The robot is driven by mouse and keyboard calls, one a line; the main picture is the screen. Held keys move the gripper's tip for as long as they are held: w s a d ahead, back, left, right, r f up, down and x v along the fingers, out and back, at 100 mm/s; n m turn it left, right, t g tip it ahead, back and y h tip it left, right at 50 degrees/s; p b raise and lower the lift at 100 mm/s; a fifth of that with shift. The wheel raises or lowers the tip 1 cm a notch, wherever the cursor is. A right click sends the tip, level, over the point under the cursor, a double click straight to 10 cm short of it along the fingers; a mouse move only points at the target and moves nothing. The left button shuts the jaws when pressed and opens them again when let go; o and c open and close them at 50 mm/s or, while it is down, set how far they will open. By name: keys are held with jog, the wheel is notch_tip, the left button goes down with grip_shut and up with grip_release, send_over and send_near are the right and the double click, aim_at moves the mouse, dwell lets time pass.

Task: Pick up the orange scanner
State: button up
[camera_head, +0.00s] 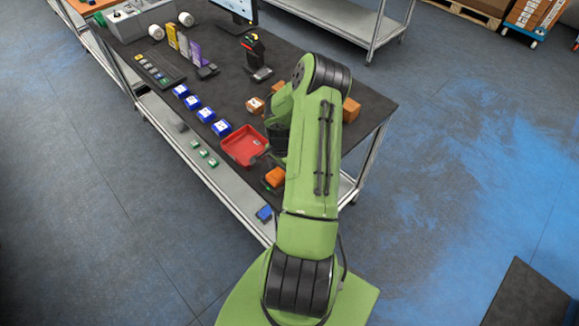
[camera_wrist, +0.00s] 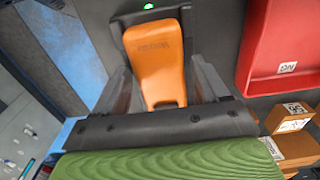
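The orange scanner (camera_wrist: 157,62) sits in a dark holder (camera_wrist: 150,16) with a small green light, in the top middle of the wrist view. In the head view the scanner (camera_head: 275,176) is at the table's near edge, just left of my arm. My gripper (camera_wrist: 162,66) is open, with one dark finger on each side of the scanner's handle. Gaps show between the fingers and the handle. I cannot tell how deep the handle lies between them. In the head view my gripper is mostly hidden by my arm.
A red tray (camera_head: 232,156) lies beside the scanner; its wall also shows in the wrist view (camera_wrist: 257,45). Blue boxes (camera_head: 206,114) line the table's left side. Small brown boxes (camera_head: 255,105) lie behind the tray. A dark stand (camera_head: 257,70) and monitor (camera_head: 236,8) stand farther back.

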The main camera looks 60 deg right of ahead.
jog(key=c, duration=1)
jog(key=shift+c, duration=0.2)
jog(key=shift+d+r, duration=0.1)
